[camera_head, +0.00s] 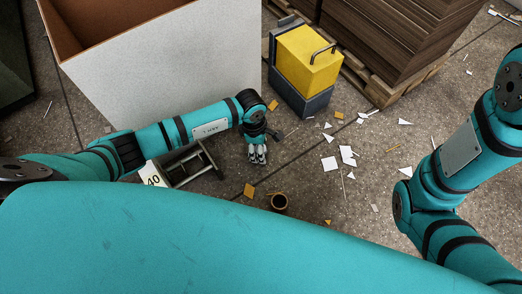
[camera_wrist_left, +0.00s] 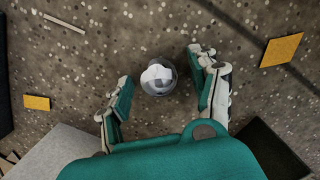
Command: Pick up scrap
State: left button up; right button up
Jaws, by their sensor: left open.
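My left gripper (camera_head: 258,154) reaches down over the floor in the head view. In the left wrist view its two fingers (camera_wrist_left: 160,92) are apart, with nothing gripped. A round, clear-looking item with white inside (camera_wrist_left: 159,76) shows between and just beyond the fingertips; its height below them is unclear. An orange scrap (camera_wrist_left: 281,50) lies to the right in the wrist view and another orange scrap (camera_wrist_left: 37,103) to the left. In the head view, white scraps (camera_head: 328,163) lie right of the gripper and an orange scrap (camera_head: 249,191) nearer me. My right gripper is not in view.
A large open white-sided box (camera_head: 170,65) stands behind my left arm. A yellow and grey case (camera_head: 308,60) with a handle stands beyond the gripper. Stacked brown boards (camera_head: 390,40) are behind it.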

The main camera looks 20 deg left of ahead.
pick_arm(q)
jog(key=shift+r, duration=0.1)
jog(key=shift+c, duration=0.2)
jog(key=c, duration=0.8)
jog(key=shift+o, duration=0.2)
